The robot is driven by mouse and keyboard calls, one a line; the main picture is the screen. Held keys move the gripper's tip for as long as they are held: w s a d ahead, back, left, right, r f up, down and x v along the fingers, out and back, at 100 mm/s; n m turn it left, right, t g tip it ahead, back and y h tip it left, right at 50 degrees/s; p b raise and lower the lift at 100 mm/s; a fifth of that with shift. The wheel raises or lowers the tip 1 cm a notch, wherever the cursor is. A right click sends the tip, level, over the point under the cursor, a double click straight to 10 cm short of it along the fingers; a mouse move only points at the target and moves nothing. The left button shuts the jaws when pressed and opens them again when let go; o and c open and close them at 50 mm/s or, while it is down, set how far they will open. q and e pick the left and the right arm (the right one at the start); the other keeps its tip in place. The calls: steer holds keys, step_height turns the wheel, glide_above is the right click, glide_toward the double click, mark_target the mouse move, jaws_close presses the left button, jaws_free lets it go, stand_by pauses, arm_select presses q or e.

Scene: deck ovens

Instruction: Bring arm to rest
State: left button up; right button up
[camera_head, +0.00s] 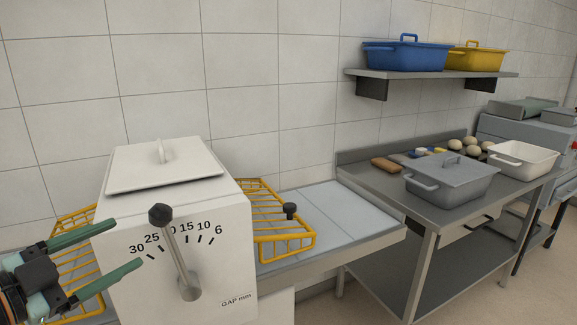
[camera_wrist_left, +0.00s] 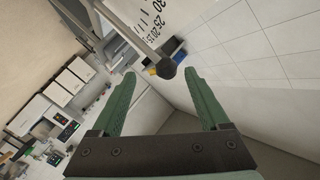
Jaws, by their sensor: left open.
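My left gripper (camera_head: 122,250) comes in from the left edge in the head view, with its two green fingers spread apart and nothing between them. It is beside the left front edge of a white machine (camera_head: 215,262) with a gap scale and a lever. The lever's black knob (camera_head: 160,214) is to the right of the fingertips. In the left wrist view the open fingers (camera_wrist_left: 163,98) show with the black knob (camera_wrist_left: 166,68) beyond and between their tips; they look apart from it. My right gripper is not in view.
Yellow wire guards (camera_head: 285,245) flank the machine, above a grey conveyor bed (camera_head: 330,215). To the right, a steel table (camera_head: 440,215) carries a grey lidded bin (camera_head: 452,180), a white tub (camera_head: 522,160) and dough pieces. A wall shelf (camera_head: 430,74) holds blue and yellow bins.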

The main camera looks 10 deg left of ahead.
arm_select(q)
steer(key=s+f+n+g+y, duration=0.2)
steer(key=f+n+g, duration=0.1)
steer(key=f, duration=0.8)
steer(key=s+f+n+g+y, duration=0.2)
steer(key=f+n, duration=0.1)
steer(key=f, duration=0.9)
steer(key=s+d+f+n+g+y, duration=0.2)
steer(key=s+d+f+n+g, duration=0.2)
steer(key=s+d+f+g, duration=0.65)
steer(key=w+d+f+t+h+p, duration=0.2)
steer(key=d+f+t+p, duration=0.1)
steer(key=f+t, duration=0.6)
steer(key=shift+d+f, duration=0.25)
steer(key=shift+f, duration=0.5)
